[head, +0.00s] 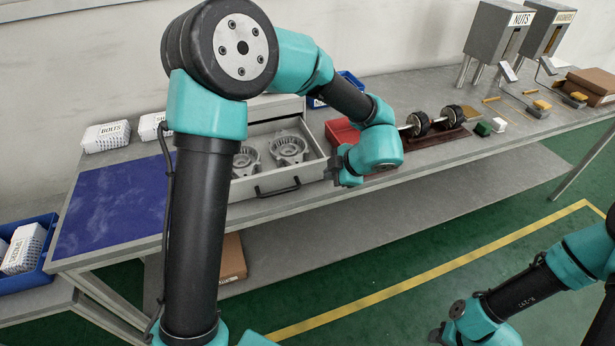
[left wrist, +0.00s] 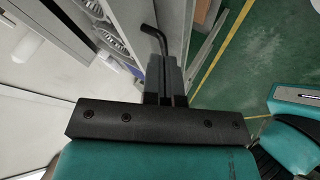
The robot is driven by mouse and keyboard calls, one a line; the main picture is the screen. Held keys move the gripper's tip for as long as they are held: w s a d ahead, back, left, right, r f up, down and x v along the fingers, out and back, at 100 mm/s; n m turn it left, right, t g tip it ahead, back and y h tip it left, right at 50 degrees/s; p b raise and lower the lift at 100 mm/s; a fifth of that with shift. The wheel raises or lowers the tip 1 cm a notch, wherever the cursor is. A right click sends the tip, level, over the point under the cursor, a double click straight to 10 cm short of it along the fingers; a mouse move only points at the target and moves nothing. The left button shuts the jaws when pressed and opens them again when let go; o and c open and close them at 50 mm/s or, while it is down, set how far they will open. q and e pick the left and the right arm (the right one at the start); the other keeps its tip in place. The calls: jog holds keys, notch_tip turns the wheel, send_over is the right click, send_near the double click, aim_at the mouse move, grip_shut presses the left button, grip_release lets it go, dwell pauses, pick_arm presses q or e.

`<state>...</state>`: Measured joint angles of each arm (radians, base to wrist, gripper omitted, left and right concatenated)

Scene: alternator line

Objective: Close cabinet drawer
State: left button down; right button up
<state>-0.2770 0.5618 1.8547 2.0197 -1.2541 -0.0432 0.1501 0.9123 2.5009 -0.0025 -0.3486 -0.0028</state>
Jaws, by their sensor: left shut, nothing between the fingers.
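The grey cabinet (head: 272,107) stands on the workbench with its drawer (head: 312,172) pulled out towards the front. Two round metal castings (head: 288,150) lie inside the drawer. The dark bar handle (head: 279,190) is on the drawer's front. My left gripper (head: 336,172) is shut and empty at the drawer's right front corner. In the left wrist view its fingers (left wrist: 170,80) are close to one end of the handle (left wrist: 152,36); I cannot tell whether they touch. My right gripper (head: 438,334) is low at the lower right, away from the bench, its fingers unclear.
A blue mat (head: 110,210) lies left of the drawer. A red bin (head: 341,132) and a dark red stand with rotors (head: 420,126) are to the right, near my left wrist. White boxes (head: 106,136) stand at the back left. The floor in front of the bench is clear.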

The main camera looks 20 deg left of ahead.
pick_arm(q)
jog(key=shift+s+d+r+n+g, duration=0.25)
jog(key=shift+d+r+n+g, duration=0.15)
jog(key=shift+d+n, duration=0.15)
jog(key=shift+a+f, duration=0.1)
jog(key=shift+f, duration=0.05)
send_near(302, 181)
notch_tip(302, 181, down, 4)
jog(key=s, duration=0.3)
jog(key=w+a, duration=0.2)
jog(key=a, duration=0.1)
jog(key=shift+w+f, duration=0.1)
jog(key=shift+w, duration=0.2)
jog(key=shift+w+a, duration=0.25)
jog(key=shift+w, duration=0.05)
